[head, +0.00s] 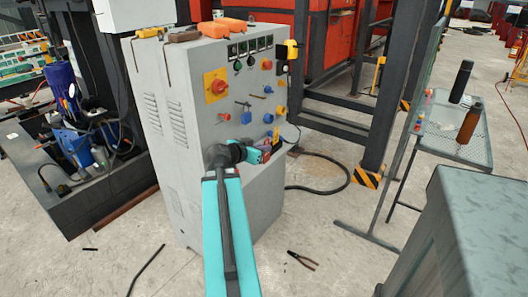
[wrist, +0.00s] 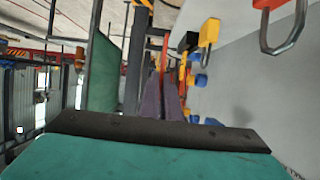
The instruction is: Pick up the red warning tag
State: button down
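I cannot pick out the red warning tag for certain. My gripper (head: 264,150) is at the lower right part of the cabinet front, at the end of the teal arm.
The cabinet front bears a red knob on a yellow plate (head: 216,86) and several padlocks; a red padlock (wrist: 272,4) and a yellow one (wrist: 209,32) show in the wrist view. A mesh table (head: 455,145) with bottles stands right. Pliers (head: 302,260) lie on the floor.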

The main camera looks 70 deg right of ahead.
jog(key=shift+s+a+f+b, duration=0.15)
jog(key=shift+a+b, duration=0.55)
jog(key=shift+b, duration=4)
jog(key=shift+s+a+r+b, duration=0.2)
jog(key=shift+a+b, duration=0.3)
jog(key=shift+b, duration=1.2)
jog(key=shift+s, duration=0.1)
